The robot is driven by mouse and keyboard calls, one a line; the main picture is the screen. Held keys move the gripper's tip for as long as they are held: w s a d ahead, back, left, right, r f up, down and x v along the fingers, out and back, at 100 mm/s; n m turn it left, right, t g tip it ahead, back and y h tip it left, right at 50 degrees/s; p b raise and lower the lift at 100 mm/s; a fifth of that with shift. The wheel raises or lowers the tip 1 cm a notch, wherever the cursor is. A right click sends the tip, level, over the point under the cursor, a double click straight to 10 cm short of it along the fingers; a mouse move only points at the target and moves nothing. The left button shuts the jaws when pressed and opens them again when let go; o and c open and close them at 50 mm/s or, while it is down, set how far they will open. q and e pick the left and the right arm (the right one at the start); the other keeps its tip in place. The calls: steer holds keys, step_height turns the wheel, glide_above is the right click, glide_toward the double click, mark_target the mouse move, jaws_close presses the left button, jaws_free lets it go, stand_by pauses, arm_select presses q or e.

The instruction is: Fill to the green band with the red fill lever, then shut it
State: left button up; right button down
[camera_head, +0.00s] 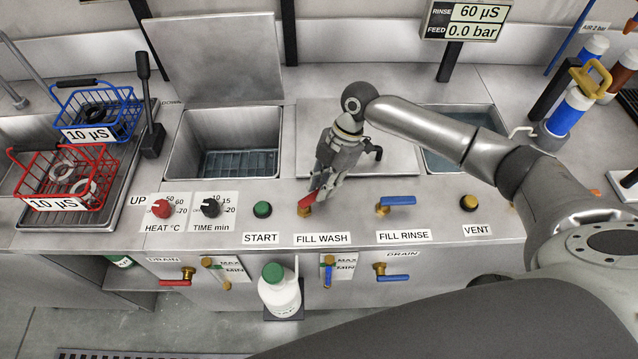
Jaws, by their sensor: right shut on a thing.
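The red fill lever (306,201) sits on its brass valve above the FILL WASH label (322,239). My right gripper (316,190) reaches down from above and is shut on the red lever, covering much of it. The lever's exact angle is hard to tell. The wash tank (182,160) stands open at left centre, with a blue-grey grid low inside it. A sight gauge (214,270) with MAX and MIN marks is on the front panel below. Its green band and liquid level are too small to read. My left gripper is not in view.
A blue FILL RINSE lever (398,200) is right of my gripper. Red and blue drain levers (175,282) (394,278) sit below. A red basket (65,180) and a blue basket (98,112) stand at left. A display (466,20) reads feed 0.0 bar.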

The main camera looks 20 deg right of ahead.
stand_by(0.3)
steer(key=c, duration=1.3)
jaws_free()
steer(key=v, duration=1.2)
steer(key=shift+w, duration=0.1)
